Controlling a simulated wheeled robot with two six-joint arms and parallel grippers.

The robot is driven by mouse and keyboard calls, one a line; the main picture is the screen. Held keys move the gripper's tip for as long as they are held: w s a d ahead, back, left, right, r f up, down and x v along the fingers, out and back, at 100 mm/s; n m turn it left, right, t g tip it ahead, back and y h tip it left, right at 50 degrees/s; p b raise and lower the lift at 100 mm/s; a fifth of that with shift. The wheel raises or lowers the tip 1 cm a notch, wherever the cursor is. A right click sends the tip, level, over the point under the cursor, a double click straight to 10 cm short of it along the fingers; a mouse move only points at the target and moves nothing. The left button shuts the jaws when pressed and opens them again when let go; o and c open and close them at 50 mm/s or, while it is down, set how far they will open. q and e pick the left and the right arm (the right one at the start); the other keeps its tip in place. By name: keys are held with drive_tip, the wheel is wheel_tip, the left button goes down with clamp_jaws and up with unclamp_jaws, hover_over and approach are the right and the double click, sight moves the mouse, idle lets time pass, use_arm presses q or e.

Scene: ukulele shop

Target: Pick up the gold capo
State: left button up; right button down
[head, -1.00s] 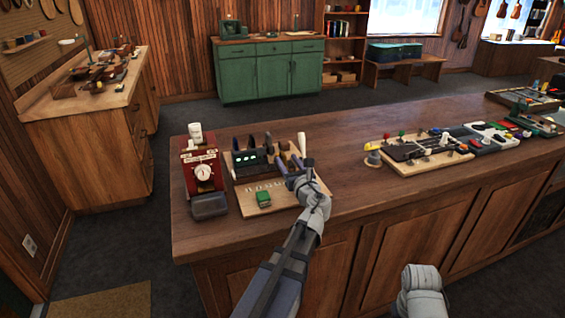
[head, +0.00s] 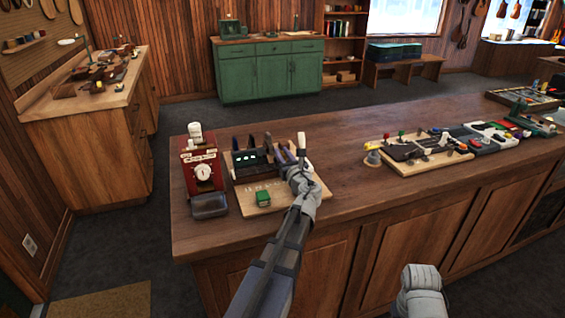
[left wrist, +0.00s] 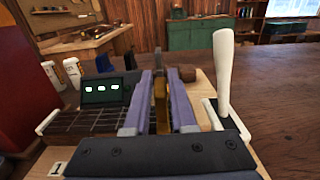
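The gold capo (left wrist: 161,106) stands upright between the two fingers of my left gripper (left wrist: 162,100) in the left wrist view. The fingers lie close along both its sides, with little or no gap showing, and its lower end is partly hidden by the gripper body. In the head view my left gripper (head: 291,163) is over the right part of the wooden display board (head: 245,199), and the capo is hidden or too small to make out there.
A white-handled item (left wrist: 223,75) stands just right of my left gripper. A small lit display (left wrist: 103,90) and dark upright capos are to its left. A red device (head: 203,172) and a green block (head: 263,198) are nearby. The middle of the counter (head: 335,140) is clear.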

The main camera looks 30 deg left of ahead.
sight(283, 153)
use_arm(q)
clamp_jaws()
drive_tip(key=shift+r, duration=0.1)
idle(0.3)
wheel_tip(283, 153, up, 10)
drive_tip(key=p, duration=1)
drive_tip(key=shift+s+a+f+b, duration=0.65)
drive_tip(key=shift+s+f+b, duration=0.15)
drive_tip(key=shift+f, duration=0.1)
drive_tip(key=shift+s+a+f+b, duration=0.6)
drive_tip(key=shift+s+f+b, duration=0.1)
drive_tip(key=shift+f+b, duration=0.15)
